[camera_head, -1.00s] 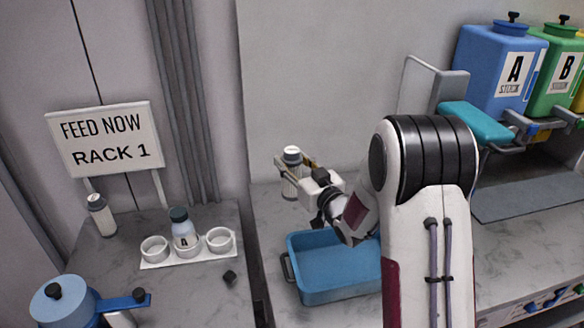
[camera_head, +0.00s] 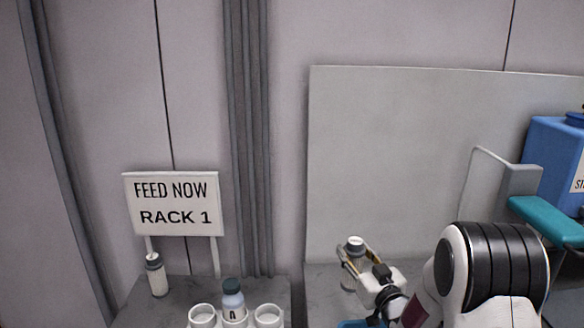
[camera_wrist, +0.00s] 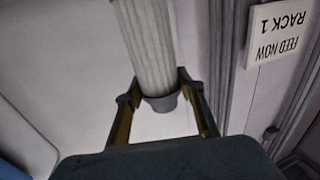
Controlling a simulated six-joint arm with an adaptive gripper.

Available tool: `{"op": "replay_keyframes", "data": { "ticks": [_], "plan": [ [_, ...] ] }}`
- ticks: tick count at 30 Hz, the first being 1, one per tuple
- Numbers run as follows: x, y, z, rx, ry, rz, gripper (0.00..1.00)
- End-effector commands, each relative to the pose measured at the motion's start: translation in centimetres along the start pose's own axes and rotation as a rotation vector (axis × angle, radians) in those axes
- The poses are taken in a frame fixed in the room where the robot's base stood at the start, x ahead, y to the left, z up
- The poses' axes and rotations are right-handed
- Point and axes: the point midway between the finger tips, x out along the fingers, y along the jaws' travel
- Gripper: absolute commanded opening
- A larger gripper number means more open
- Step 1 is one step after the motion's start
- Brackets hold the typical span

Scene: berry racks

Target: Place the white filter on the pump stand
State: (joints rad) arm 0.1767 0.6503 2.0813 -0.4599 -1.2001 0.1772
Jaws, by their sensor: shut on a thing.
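The white filter (camera_head: 350,277) is a ribbed whitish cylinder with a grey collar. It also fills the upper middle of the wrist view (camera_wrist: 147,45). My gripper (camera_head: 352,259) is shut on it near the grey collar, one finger on each side in the wrist view (camera_wrist: 157,92). The filter looks about upright in the head view, in front of the grey wall panel. Its lower end is near the counter; I cannot tell whether it touches. I cannot clearly make out a pump stand in these frames.
A similar capped cylinder (camera_head: 157,277) stands by the "FEED NOW RACK 1" sign (camera_head: 171,204). A white rack (camera_head: 203,317) holds a dark-capped bottle (camera_head: 233,301). A blue tray (camera_head: 355,324) is mostly out of view. A grey bracket (camera_head: 518,182) and teal part (camera_head: 546,219) are at right.

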Motion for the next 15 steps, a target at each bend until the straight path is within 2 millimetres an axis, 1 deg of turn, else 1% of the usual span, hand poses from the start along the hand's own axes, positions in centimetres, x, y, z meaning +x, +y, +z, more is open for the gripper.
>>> {"op": "replay_keyframes", "data": {
  "ticks": [3,7,11,15],
  "plan": [
    [-0.4,0.5,1.3,0.002,-0.004,0.025,0.16],
    [-1.1,1.4,2.0,0.002,-0.002,0.065,0.16],
    [-2.1,1.9,1.6,0.0,0.001,0.104,0.16],
    [-3.0,2.2,0.7,0.0,0.002,0.138,0.16]
  ]
}}
